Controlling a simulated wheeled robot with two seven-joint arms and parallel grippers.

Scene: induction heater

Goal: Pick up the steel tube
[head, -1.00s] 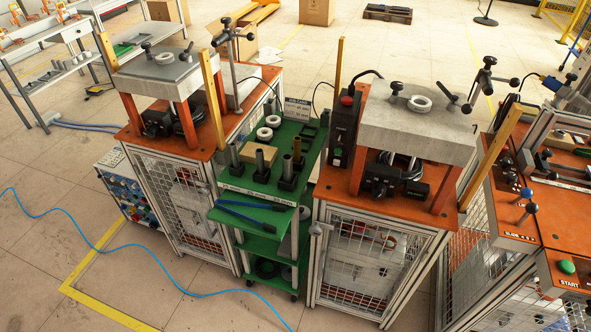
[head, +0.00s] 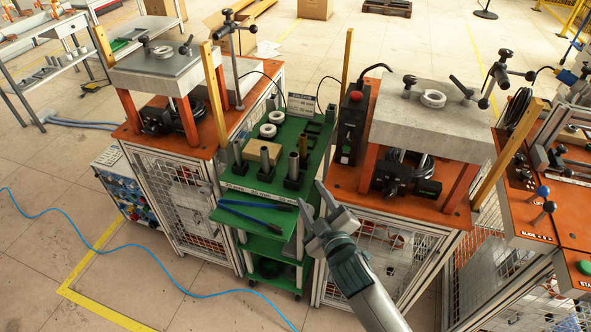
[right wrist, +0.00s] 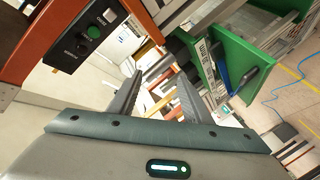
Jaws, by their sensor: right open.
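Several upright tubes stand in black holders on the green cart (head: 236,183). One is a grey, steel-looking tube (head: 293,166) at the right of the front row. A brass-coloured tube (head: 304,147) stands just behind it. My right gripper (head: 314,203) is open and empty, in front of and slightly right of the grey tube, apart from it. In the right wrist view its open fingers (right wrist: 157,97) have nothing between them that I can tell as held. My left gripper is out of view.
Blue-handled tools (head: 245,212) lie on the cart's front shelf. White rings (head: 268,131) and a tan block (head: 262,155) sit on its top. Heater stations with orange tops stand on both sides; the right one has a control box (head: 351,125) close to the cart.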

